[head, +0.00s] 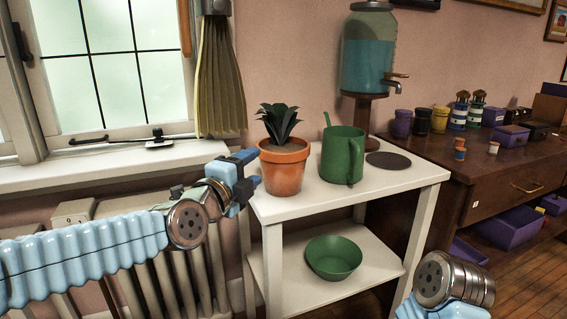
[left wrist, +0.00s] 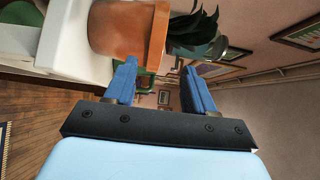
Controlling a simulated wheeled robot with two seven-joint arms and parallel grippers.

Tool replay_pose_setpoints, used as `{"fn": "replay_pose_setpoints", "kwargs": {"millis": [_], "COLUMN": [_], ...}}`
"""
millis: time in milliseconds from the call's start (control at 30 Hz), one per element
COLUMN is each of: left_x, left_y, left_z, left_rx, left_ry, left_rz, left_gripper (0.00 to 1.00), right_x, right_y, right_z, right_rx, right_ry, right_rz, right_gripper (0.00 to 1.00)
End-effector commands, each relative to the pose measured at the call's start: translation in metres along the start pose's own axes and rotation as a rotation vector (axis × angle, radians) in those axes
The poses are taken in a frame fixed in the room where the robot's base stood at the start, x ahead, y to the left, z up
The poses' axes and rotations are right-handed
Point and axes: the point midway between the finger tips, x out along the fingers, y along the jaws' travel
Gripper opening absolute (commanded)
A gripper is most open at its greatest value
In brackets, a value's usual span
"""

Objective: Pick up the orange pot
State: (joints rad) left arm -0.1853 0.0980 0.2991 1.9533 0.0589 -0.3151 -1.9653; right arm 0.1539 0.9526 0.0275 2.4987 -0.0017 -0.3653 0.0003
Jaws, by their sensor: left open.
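The orange pot (head: 283,170) holds a dark green leafy plant (head: 279,121). It stands upright at the left end of the white table (head: 405,182). My left gripper (head: 253,170) is open just left of the pot, its blue fingers pointing toward it. In the left wrist view the pot (left wrist: 127,32) is beyond and to the left of the two fingertips (left wrist: 162,75), with nothing between the fingers. Whether a finger touches the pot cannot be told. My right gripper is out of frame; only part of my right arm shows at the lower right.
A green watering can (head: 342,156) stands right of the pot, with a dark round mat (head: 388,160) beside it. A green bowl (head: 333,257) sits on the lower shelf. A radiator (head: 165,272) and window sill (head: 105,170) are at the left.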

Motion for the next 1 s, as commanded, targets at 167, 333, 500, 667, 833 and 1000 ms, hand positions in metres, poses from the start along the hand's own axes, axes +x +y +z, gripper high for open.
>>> {"fn": "replay_pose_setpoints", "kwargs": {"millis": [167,333,500,667,833,1000], "left_x": [0.015,0.043,0.059,0.060,0.060,0.060], "left_y": [0.001,0.005,0.005,0.006,0.006,0.006], "left_z": [0.000,0.000,0.000,0.000,0.000,0.000], "left_rx": [-0.001,-0.003,-0.002,-0.001,-0.001,-0.002], "left_ry": [0.000,0.000,0.001,0.000,0.000,0.000], "left_rz": [0.002,0.003,0.002,0.001,0.001,0.001], "left_gripper": [0.54,0.54,0.54,0.54,0.37,0.11], "right_x": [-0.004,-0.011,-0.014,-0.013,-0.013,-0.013], "right_y": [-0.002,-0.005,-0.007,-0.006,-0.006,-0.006], "right_z": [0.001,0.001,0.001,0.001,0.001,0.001], "right_rx": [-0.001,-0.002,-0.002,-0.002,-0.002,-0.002], "right_ry": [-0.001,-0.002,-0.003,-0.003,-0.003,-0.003], "right_rz": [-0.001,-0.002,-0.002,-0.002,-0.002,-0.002], "right_gripper": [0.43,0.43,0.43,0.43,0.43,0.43]}}
